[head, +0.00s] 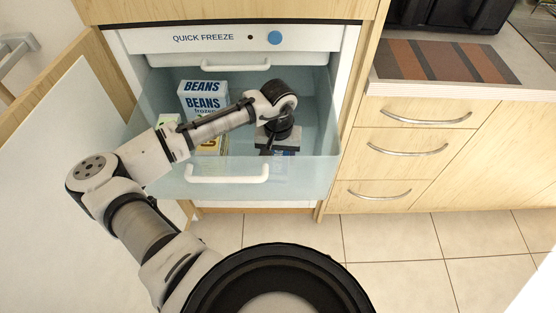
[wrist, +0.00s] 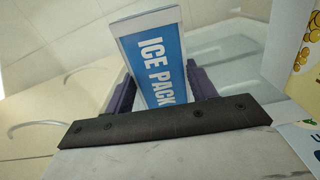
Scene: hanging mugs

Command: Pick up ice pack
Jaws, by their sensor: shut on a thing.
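The ice pack (wrist: 155,62) is a blue and white packet with "ICE PACK" printed on it. In the wrist view it stands between the two dark fingers of my gripper (wrist: 162,88), one on each side, and the gripper is shut on it. In the head view my gripper (head: 272,148) points down inside the open freezer drawer (head: 315,176), on its right side. There the ice pack is mostly hidden by the gripper and the drawer front, so I cannot tell whether it touches the drawer floor.
A white and blue beans box (head: 203,97) stands at the back left of the drawer, with other packages in front of it, partly behind my arm. A printed box (wrist: 303,48) is close on the right in the wrist view. Drawer walls surround the gripper. The freezer door (head: 60,150) stands open at left.

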